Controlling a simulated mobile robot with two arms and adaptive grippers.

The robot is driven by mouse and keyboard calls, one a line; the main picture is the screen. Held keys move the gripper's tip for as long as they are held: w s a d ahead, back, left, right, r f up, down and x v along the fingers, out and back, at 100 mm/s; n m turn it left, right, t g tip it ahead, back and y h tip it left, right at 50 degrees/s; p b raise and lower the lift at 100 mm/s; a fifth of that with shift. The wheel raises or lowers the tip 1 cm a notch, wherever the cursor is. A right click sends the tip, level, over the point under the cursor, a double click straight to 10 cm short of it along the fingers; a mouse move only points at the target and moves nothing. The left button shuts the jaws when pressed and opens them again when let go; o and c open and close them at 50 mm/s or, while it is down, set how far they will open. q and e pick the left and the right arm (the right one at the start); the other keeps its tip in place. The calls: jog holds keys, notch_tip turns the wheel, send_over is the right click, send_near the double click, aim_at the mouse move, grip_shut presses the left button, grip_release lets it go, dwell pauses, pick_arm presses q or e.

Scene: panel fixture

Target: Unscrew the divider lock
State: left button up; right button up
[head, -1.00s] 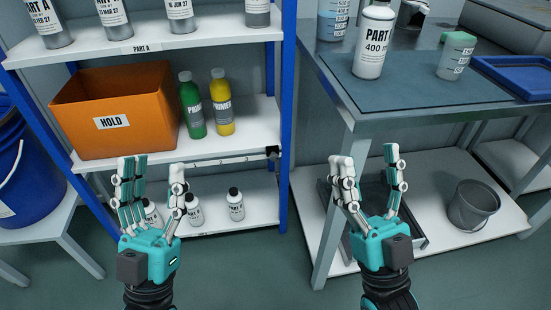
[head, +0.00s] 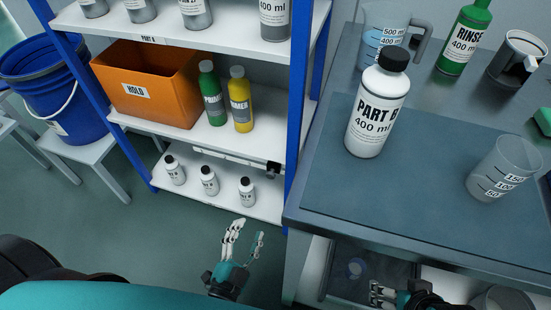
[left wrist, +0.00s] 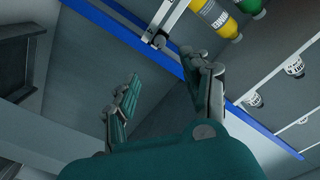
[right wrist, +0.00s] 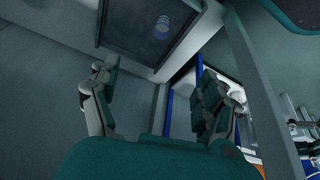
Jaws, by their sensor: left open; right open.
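A black block, likely the divider lock (head: 273,168), sits at the right end of a pale rail (head: 225,161) under the shelf holding the orange bin, close to the blue post. It also shows in the left wrist view (left wrist: 158,41), beyond my fingers. My left gripper (head: 247,236) is open and empty, below and in front of the rack, apart from the lock. My right gripper (head: 385,293) is low beside the bench's front, partly cut off in the head view. In the right wrist view (right wrist: 157,76) its fingers are spread and empty.
The bench (head: 298,212) stands right of the rack, with a Part B bottle (head: 377,110) and a clear beaker (head: 503,168) on it. Green and yellow bottles (head: 240,100) stand above the rail beside the orange bin (head: 160,92). Small white bottles (head: 208,180) stand below. Floor left of my left gripper is clear.

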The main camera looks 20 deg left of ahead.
pick_arm(q)
jog(key=b, duration=0.2)
send_near(270, 177)
jog(key=w, duration=0.1)
jog(key=w+b, duration=0.1)
jog(key=w, duration=0.6)
jog(key=shift+w+d, duration=0.1)
jog(key=shift+w, duration=0.65)
pick_arm(e)
jog(key=w+a+r+t+y, duration=0.2)
jog(key=w+a+r+t, duration=0.2)
jog(key=w+r+t, duration=0.4)
jog(key=shift+w+a+r, duration=0.2)
jog(key=shift+w+a, duration=0.05)
jog(key=shift+w, duration=1.65)
pick_arm(q)
grip_shut()
